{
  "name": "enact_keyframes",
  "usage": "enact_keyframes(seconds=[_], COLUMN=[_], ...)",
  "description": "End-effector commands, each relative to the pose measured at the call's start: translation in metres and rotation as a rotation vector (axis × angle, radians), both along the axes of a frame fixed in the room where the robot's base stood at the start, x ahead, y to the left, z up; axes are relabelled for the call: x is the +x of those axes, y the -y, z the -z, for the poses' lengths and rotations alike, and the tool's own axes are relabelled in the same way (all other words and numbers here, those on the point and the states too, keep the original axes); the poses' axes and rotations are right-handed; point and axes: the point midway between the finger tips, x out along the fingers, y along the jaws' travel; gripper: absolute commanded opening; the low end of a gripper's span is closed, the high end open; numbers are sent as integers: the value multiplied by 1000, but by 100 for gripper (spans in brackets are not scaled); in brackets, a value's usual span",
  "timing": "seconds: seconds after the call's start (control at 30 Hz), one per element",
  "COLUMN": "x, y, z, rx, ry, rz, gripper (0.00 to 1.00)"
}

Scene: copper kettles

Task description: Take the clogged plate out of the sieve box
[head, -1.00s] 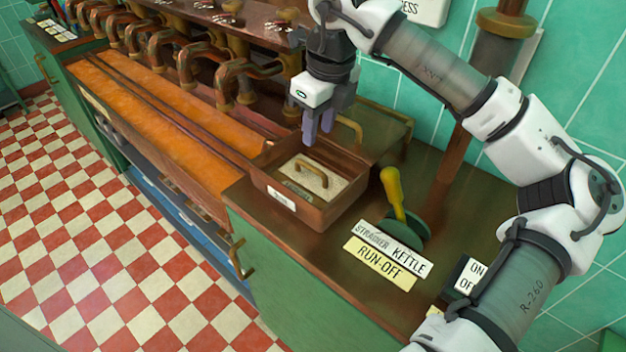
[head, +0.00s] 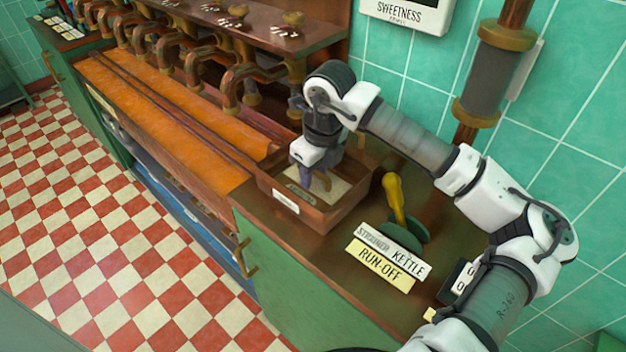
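The sieve box (head: 286,205) is a copper-brown open box with a small white label, standing on the counter. The clogged plate (head: 338,190) lies inside it, pale and grainy, with a dark label near its front edge. My gripper (head: 318,183) points down into the box, its fingers at the plate's handle. The handle is mostly hidden behind the fingers. I cannot see whether the fingers are closed on it. The plate appears to lie in the box still.
A yellow-handled lever (head: 394,197) on a green base stands right of the box, behind the "Strainer Kettle" and "Run-off" signs (head: 381,265). Copper pipes and taps (head: 243,85) stand over the orange trough (head: 150,110) at left. The tiled wall is close behind.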

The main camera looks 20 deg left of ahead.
Motion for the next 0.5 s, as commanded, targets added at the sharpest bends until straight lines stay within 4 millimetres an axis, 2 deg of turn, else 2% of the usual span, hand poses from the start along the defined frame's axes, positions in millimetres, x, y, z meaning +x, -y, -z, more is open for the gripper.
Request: enact_keyframes(seconds=[0.13, 0.37, 0.4, 0.5], x=[0, 0, 0, 0], y=[0, 0, 0, 0], z=[0, 0, 0, 0], rx=[0, 0, 0, 0], ry=[0, 0, 0, 0], rz=[0, 0, 0, 0], gripper=[33, 3, 0, 0])
